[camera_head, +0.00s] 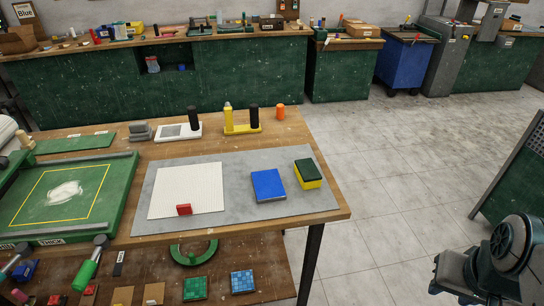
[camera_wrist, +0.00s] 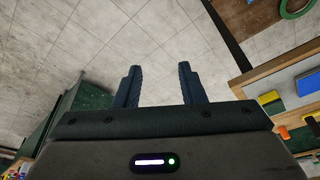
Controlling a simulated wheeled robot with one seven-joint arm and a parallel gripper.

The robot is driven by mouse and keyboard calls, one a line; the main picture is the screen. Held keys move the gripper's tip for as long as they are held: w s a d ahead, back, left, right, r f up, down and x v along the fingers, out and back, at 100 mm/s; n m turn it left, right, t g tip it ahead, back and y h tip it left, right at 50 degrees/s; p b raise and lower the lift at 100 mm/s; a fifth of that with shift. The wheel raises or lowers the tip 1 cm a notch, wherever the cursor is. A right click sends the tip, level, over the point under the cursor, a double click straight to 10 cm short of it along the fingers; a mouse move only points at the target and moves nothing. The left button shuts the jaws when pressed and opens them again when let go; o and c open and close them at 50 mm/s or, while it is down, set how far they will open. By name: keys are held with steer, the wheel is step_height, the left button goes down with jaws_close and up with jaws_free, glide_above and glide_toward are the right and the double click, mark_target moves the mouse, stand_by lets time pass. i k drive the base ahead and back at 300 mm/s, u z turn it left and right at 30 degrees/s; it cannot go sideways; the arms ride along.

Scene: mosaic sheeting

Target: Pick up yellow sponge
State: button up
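The yellow sponge (camera_head: 309,182) has a dark green top layer (camera_head: 306,169). It lies on the grey mat (camera_head: 238,215) at the right end of the wooden table, in the head view. In the wrist view a small yellow patch at the right edge (camera_wrist: 268,98) may be the sponge or another yellow thing; I cannot tell. My gripper (camera_wrist: 158,85) is open and empty, with floor tiles behind its two fingers. In the head view my arm (camera_head: 490,262) is at the lower right, over the floor and well apart from the table; its fingers are not clear there.
A blue block (camera_head: 268,185) lies just left of the sponge. A white grid sheet (camera_head: 186,190) with a red block (camera_head: 184,209) is further left. A yellow stand (camera_head: 240,129) and an orange cylinder (camera_head: 280,112) stand behind. The floor right of the table (camera_head: 400,200) is clear.

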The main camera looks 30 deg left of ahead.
mark_target(309, 177)
steer(key=u, duration=0.75)
steer(key=i, duration=0.95)
steer(key=u, duration=0.5)
